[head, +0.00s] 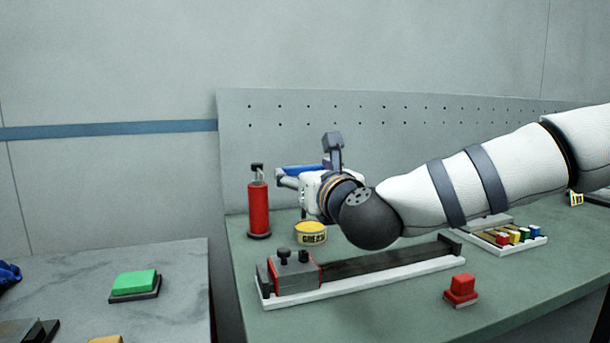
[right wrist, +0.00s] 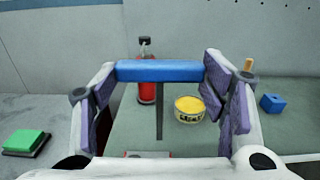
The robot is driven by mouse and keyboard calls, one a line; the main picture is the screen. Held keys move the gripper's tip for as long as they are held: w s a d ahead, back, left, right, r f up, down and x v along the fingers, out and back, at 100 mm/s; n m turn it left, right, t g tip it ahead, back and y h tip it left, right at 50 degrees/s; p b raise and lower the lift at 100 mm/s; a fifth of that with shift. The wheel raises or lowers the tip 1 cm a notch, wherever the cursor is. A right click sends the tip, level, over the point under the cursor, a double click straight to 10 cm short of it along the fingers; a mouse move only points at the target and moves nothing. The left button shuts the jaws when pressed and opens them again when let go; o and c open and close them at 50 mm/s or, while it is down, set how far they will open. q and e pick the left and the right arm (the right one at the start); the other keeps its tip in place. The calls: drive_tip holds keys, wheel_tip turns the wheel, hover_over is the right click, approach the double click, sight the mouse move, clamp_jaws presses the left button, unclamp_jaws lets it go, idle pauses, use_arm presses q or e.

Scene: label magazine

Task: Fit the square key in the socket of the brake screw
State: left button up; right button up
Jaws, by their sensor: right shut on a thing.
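My right gripper (head: 290,180) is shut on the square key, which has a blue bar handle (head: 305,170). In the right wrist view the blue handle (right wrist: 160,71) spans between the fingers, and a thin dark shank (right wrist: 159,112) hangs down from it. The gripper is above the bench, behind and above the grey carriage (head: 291,274) on the rail. Two dark knob-like heads (head: 284,254) stand on the carriage; I cannot tell which is the brake screw, and no socket can be made out. The key tip is hidden in the head view. My left gripper is out of view.
A red bottle (head: 258,208) and a yellow-topped tin (head: 311,232) stand behind the rail (head: 395,268). A red block (head: 461,289) is in front. A tray of coloured pieces (head: 507,240) lies right. A blue block (right wrist: 272,103) shows in the right wrist view.

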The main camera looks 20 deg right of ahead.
sight(304, 215)
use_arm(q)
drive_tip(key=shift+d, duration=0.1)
use_arm(e)
drive_tip(key=shift+w+d, duration=0.1)
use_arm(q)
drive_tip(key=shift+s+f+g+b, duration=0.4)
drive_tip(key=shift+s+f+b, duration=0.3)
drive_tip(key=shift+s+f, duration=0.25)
use_arm(e)
drive_tip(key=shift+f, duration=2.95)
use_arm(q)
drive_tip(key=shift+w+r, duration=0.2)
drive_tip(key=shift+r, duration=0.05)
use_arm(e)
drive_tip(key=shift+r, duration=0.1)
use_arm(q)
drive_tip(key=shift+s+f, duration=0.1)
use_arm(e)
drive_tip(key=shift+f, duration=0.2)
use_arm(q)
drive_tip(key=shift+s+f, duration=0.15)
use_arm(e)
drive_tip(key=shift+f, duration=0.5)
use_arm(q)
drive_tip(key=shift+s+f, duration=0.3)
use_arm(e)
drive_tip(key=shift+f, duration=0.7)
drive_tip(key=o, duration=1.2)
drive_tip(key=shift+r, duration=0.1)
